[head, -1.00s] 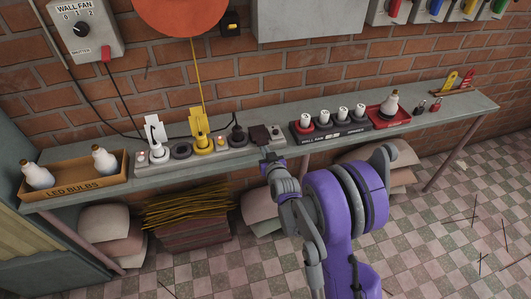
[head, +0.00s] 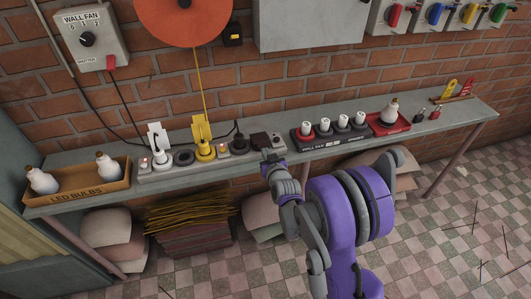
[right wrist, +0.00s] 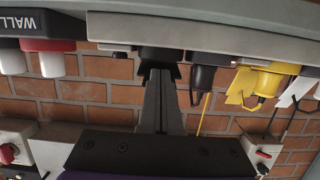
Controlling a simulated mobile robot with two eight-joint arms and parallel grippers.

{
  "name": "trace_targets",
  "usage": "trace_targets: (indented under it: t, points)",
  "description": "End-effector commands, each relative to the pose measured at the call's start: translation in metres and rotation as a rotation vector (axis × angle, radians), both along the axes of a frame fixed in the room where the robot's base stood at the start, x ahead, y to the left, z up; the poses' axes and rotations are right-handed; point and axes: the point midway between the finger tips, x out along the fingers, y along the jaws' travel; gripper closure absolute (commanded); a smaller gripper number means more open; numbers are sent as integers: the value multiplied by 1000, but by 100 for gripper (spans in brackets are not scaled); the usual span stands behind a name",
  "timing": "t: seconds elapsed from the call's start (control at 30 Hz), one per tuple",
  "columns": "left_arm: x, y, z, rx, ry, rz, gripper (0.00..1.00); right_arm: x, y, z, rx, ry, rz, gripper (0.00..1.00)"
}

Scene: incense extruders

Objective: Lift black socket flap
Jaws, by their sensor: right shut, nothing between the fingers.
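The black socket flap (head: 261,140) is at the right end of the grey power strip (head: 222,160) on the shelf. My right gripper (head: 267,153) is at the front edge of the strip, at the flap. In the right wrist view, which looks upside down, the shut fingers (right wrist: 164,85) reach to the black flap (right wrist: 161,63), with nothing seen between them. The tips overlap the flap in the picture; I cannot tell whether they touch it. My left gripper is not in view.
A black plug (head: 239,142) and a yellow plug (head: 204,147) stand in the strip left of the flap. A box of LED bulbs (head: 78,187) is at the left end of the shelf (head: 440,121).

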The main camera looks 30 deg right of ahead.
Motion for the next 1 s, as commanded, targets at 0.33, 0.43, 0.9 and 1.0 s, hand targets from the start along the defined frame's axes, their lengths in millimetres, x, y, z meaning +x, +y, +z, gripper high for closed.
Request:
trace_targets:
  t: [0.33, 0.43, 0.9, 1.0]
  points:
    - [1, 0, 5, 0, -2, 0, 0, 0, 0, 7, 0, 0, 0, 100]
    - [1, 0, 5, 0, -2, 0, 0, 0, 0, 7, 0, 0, 0, 100]
    - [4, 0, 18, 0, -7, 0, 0, 7, -2, 25, 0, -1, 0, 100]
    - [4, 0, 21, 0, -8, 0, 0, 9, -2, 30, 0, 0, 0, 100]
